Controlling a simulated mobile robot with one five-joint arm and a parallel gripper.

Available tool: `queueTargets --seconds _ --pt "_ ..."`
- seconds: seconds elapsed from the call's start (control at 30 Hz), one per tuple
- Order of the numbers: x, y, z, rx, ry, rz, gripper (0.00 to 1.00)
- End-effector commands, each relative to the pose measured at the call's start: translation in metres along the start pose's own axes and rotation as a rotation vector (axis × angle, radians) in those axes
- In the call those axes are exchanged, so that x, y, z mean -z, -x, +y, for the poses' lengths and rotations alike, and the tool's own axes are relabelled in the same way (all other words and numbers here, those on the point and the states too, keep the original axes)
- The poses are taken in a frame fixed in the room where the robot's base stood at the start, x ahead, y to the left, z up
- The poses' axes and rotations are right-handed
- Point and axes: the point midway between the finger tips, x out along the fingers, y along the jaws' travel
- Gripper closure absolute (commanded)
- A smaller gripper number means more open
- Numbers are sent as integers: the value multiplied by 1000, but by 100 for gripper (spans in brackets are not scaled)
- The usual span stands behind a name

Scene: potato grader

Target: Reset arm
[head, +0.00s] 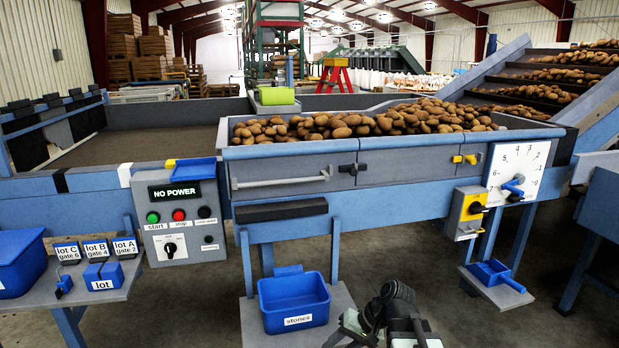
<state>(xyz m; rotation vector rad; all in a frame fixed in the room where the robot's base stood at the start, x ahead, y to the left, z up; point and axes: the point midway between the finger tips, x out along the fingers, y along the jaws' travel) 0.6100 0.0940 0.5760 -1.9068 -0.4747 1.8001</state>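My arm shows at the bottom edge, a little right of the middle, as a cluster of dark and grey links. It looks folded low, in front of the grader and to the right of the blue "stones" bin (294,303). My gripper (350,330) seems to be at the lower left of this cluster, partly cut off by the frame edge. Its fingers are too small and dark to tell whether they are open or shut. I see nothing clearly held. The arm appears apart from the bin.
A control box (180,220) reads "NO POWER". A shelf (120,290) with lot tags stands left. A dial (517,173), yellow switch (468,212) and blue scoop (492,272) are right. Floor (430,260) beneath the grader is clear.

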Motion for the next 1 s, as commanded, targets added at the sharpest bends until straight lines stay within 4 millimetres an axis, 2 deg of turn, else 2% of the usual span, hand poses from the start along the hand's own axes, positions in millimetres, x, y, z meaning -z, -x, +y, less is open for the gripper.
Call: queueTargets --seconds 0.03,0.13,0.3,0.37,0.4,0.57,0.77,1.0 --pt "-11 -10 3 -80 35 -23 62" --pt "-22 -14 27 -252 77 -46 62" --pt "-28 12 88 -522 87 -50 62" --pt "-28 27 103 -605 91 -58 62" --pt "-27 45 88 -594 91 -58 62" --pt "-25 83 62 -590 90 -57 62" --pt "-23 145 20 -589 91 -56 62" --pt "-20 243 -46 -588 92 -57 62"
